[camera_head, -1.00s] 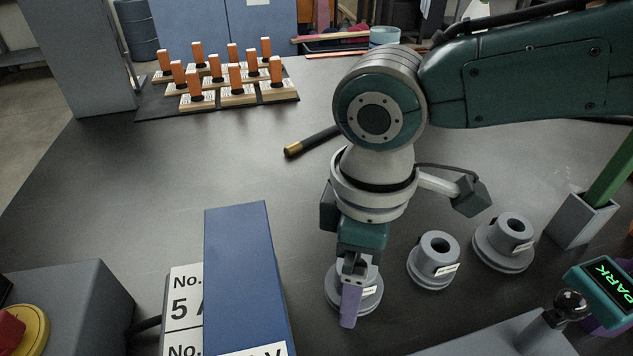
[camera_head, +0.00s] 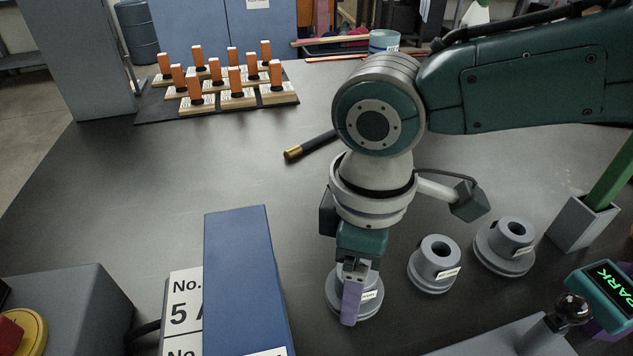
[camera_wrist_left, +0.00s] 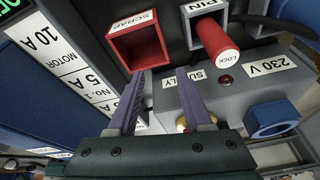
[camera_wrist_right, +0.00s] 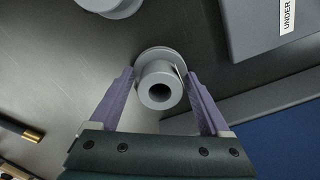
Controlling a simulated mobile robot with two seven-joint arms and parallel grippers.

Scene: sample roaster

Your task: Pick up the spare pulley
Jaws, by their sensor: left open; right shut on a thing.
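Three grey stepped pulleys stand on the dark bench at the right in the head view: a left one (camera_head: 369,303), a middle one (camera_head: 434,264) and a right one (camera_head: 504,246). Their small labels are too small to read. My right gripper (camera_head: 350,318) reaches down from above and is shut on the left pulley, which sits at bench level. In the right wrist view that pulley (camera_wrist_right: 158,76) stands between the purple fingers (camera_wrist_right: 158,78), its bore facing the camera. My left gripper (camera_wrist_left: 165,82) is open and empty, below a red scrap bin in its wrist view.
A blue box (camera_head: 243,270) stands left of my right gripper. A grey holder (camera_head: 580,222) with a green bar is at the right. A dark rod with a brass tip (camera_head: 293,153) lies behind. The left-centre bench is clear. The left wrist view shows the scrap bin (camera_wrist_left: 137,45) and a red lock knob (camera_wrist_left: 214,40).

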